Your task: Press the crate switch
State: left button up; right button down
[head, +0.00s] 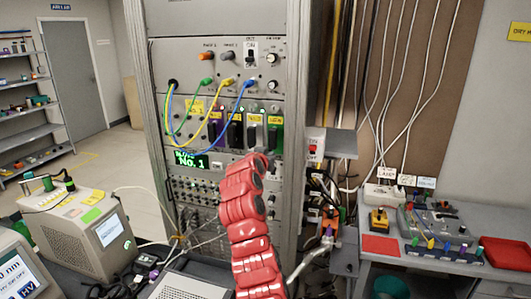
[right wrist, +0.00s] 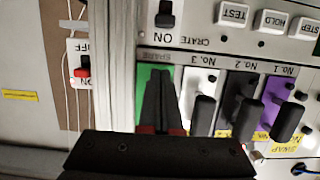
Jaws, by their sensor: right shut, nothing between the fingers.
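The crate switch (right wrist: 165,15) is a black toggle beside the words CRATE and ON, at the top of the right wrist view. My right gripper (right wrist: 160,80) is shut and empty. Its dark fingers stand in front of the green SPARE module (right wrist: 146,84), a little apart from the crate switch in the picture. In the head view, the right arm reaches up to the rack (head: 157,100), just below the row of modules. My left gripper is not in view.
Modules No. 1 to No. 3 with black handles sit beside the green one; the purple module (right wrist: 274,92) is No. 1. A red OFF switch (right wrist: 82,72) is on the wall side. A workbench (head: 430,268) stands at right.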

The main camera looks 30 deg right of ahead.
jog(key=f+p, duration=0.2)
jog(key=f, duration=0.1)
jog(key=w+d+f, duration=0.1)
jog(key=shift+d+f+p, duration=0.1)
jog(key=shift+f+p, duration=0.15)
jog(key=shift+p, duration=0.15)
jog(key=shift+f, duration=0.1)
notch_tip(320, 180, down, 3)
jog(key=b, duration=0.4)
jog(key=shift+b, duration=0.3)
jog(key=shift+r, duration=0.2)
